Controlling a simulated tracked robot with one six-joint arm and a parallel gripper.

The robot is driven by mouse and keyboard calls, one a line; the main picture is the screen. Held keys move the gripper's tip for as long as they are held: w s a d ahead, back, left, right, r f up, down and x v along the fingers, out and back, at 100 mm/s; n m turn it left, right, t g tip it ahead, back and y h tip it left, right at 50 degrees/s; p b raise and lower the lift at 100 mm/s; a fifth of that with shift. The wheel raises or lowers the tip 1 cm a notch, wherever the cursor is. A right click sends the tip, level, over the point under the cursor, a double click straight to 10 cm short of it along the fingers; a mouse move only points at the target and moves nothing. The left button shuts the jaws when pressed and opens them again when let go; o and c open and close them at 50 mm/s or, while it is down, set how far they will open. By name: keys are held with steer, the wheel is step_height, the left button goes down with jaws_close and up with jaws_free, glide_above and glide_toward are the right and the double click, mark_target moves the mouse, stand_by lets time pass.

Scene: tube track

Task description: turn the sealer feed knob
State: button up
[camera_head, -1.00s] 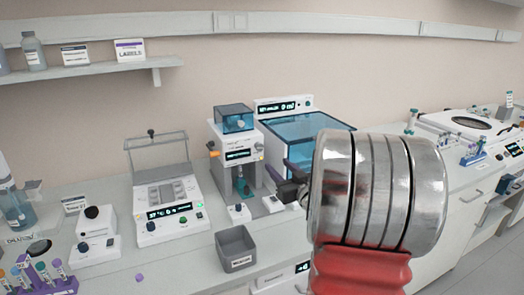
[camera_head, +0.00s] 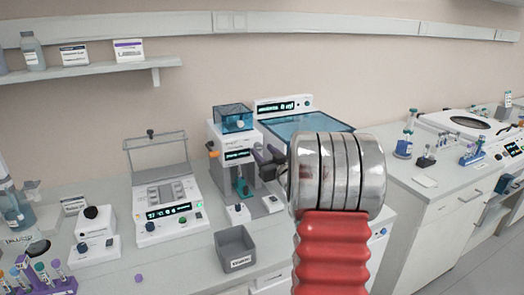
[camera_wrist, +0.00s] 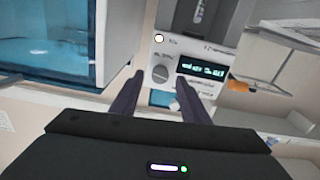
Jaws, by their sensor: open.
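The sealer (camera_head: 231,140) is a white upright machine with a blue clear hopper on top, a lit display and an orange part on its left side. In the wrist view its front panel (camera_wrist: 222,45) appears tilted, with a round grey slotted knob (camera_wrist: 160,73) beside the display. My gripper (camera_wrist: 159,79) is open and empty, and the knob shows between its two dark fingertips. I cannot tell whether the tips reach around it or stay short of it. In the head view my gripper (camera_head: 264,158) is at the sealer's right front, hiding the knob.
A blue-lidded machine (camera_head: 300,126) stands close on the sealer's right. A white device with a raised frame (camera_head: 168,208) stands on its left. A grey bin (camera_head: 235,248) sits in front on the bench. A shelf (camera_head: 95,68) hangs at upper left.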

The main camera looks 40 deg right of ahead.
steer(key=shift+x, duration=1.05)
steer(key=shift+c, duration=0.5)
jaws_close()
